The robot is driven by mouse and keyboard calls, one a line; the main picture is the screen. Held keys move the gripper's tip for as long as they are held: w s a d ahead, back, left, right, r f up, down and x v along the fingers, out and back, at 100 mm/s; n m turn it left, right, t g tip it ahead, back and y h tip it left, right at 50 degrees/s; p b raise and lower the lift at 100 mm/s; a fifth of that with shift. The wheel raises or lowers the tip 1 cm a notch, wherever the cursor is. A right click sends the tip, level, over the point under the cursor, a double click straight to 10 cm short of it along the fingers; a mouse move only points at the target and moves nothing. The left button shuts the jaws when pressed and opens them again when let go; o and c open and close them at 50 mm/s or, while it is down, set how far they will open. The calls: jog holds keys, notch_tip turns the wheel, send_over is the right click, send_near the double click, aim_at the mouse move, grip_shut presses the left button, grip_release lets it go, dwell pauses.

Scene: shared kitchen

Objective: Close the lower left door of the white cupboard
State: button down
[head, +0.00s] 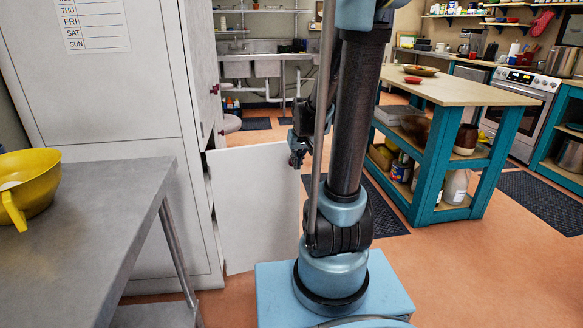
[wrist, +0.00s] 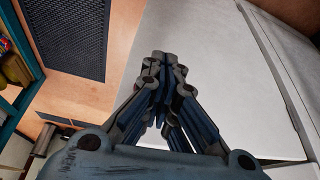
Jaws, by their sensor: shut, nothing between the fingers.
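The white cupboard (head: 120,100) stands at the left in the head view. Its lower door (head: 255,210) is wide open, its white panel sticking out to the right from the cupboard's front edge. My gripper (head: 297,152) is near the top of the door's free outer edge. In the wrist view my gripper (wrist: 160,65) is shut and empty, in front of a white panel that looks like the door (wrist: 215,50). I cannot tell whether the fingertips touch it. My arm hides what lies behind it in the head view.
A grey metal table (head: 100,215) with a yellow bowl (head: 27,185) stands at the front left. A teal island (head: 425,150) stands to the right. A dark mat (head: 365,205) lies behind my arm. Orange floor is open at the right front.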

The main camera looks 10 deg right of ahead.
aim_at(292, 165)
jog(key=shift+w+a+f, duration=0.2)
jog(key=shift+w+f, duration=1)
jog(key=shift+w, duration=0.25)
jog(key=shift+w+a+f, duration=0.2)
jog(key=shift+w+f, duration=1)
jog(key=shift+w, duration=0.25)
jog(key=shift+a, duration=0.1)
jog(key=shift+w, duration=0.1)
